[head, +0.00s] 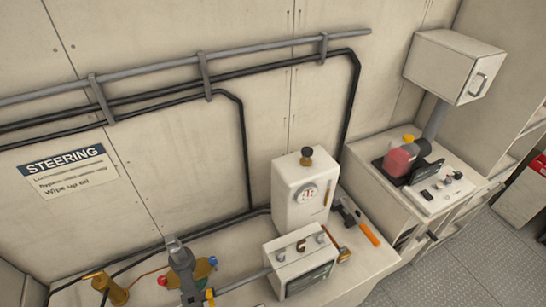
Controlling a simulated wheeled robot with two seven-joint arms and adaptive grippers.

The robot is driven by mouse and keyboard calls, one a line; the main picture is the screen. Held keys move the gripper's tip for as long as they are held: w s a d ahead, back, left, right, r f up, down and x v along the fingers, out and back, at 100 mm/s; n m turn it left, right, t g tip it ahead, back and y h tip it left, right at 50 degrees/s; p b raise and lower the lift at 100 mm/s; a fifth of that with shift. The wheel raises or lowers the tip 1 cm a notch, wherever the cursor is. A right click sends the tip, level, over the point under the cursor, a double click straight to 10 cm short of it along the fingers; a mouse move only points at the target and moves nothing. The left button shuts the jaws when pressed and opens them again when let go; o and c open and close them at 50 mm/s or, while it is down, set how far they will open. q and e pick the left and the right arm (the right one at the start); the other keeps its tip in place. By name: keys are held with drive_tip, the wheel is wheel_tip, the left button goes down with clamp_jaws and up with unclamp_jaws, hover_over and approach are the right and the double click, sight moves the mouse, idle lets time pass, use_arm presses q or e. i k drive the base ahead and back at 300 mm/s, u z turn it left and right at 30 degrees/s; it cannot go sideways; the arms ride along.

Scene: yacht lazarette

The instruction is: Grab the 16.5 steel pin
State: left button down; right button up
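I cannot make out a steel pin marked 16.5 in the head view; any pin there is too small or hidden to identify. Neither of my grippers shows in this view. A tool with an orange handle (369,234) lies on the bench's right side, and a dark-headed tool (346,211) lies close to it. A white box with a round gauge (302,205) stands upright behind a lower pale box with a dark front panel (300,262).
A grey upright fitting with coloured knobs (183,262) and a brass fitting (110,290) stand at the bench's left. A cabinet at right carries a red container (399,160) and a switch panel (440,188). Pipes (225,75) cross the wall above. Patterned floor (465,260) is clear at right.

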sight(281, 254)
drive_tip(key=u, duration=0.5)
drive_tip(key=k, duration=0.6)
drive_tip(key=u, duration=0.55)
drive_tip(key=i, duration=0.15)
drive_tip(key=z, duration=0.15)
